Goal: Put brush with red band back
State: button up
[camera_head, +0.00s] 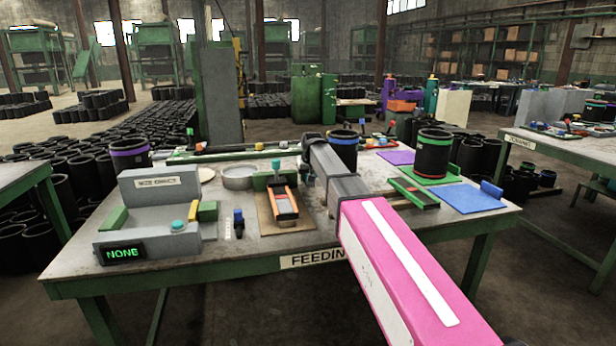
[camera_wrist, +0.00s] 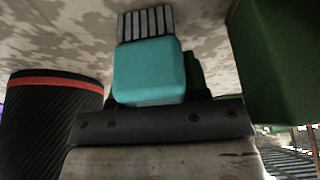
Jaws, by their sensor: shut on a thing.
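A dark green upright face (camera_wrist: 275,60) is close on the right in the wrist view. Black sleeves with purple (camera_head: 130,155), blue (camera_head: 344,152) and green (camera_head: 434,155) bands stand on the table. A grey size-check station (camera_head: 160,200) reads NONE. A blue mat (camera_head: 463,198) lies bare at right.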

jog(key=o, duration=0.9)
jog(key=v, duration=1.2)
jog(key=shift+r, duration=0.1)
